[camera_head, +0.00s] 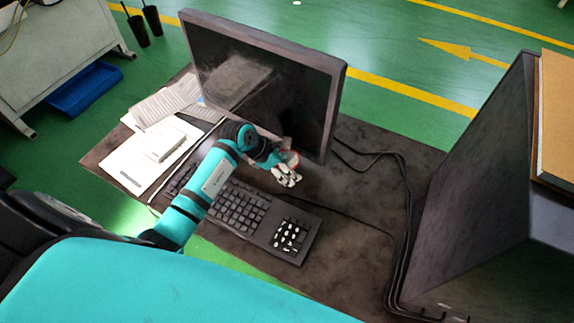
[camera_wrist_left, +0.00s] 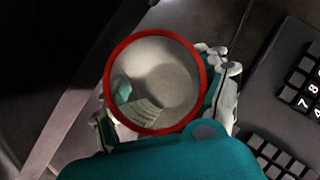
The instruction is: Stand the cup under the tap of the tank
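The cup (camera_wrist_left: 157,128) has a red rim and a pale inside, and I look down into its mouth in the left wrist view. A green patch and a striped patch show inside it; I cannot tell what they are. My left gripper (camera_wrist_left: 165,95) has its fingers on both sides of the cup and appears shut on it. In the head view the left gripper (camera_head: 285,172) is over the desk by the monitor's lower edge, and only a small part of the cup (camera_head: 292,158) shows behind the fingers. I cannot make out a tank or tap. My right gripper is not in view.
A monitor (camera_head: 262,90) stands close behind the left gripper. A black keyboard (camera_head: 243,208) lies in front of it, papers (camera_head: 140,165) to the left. Black cables (camera_head: 402,215) cross the desk (camera_head: 365,190) at right, beside a large dark box (camera_head: 470,190).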

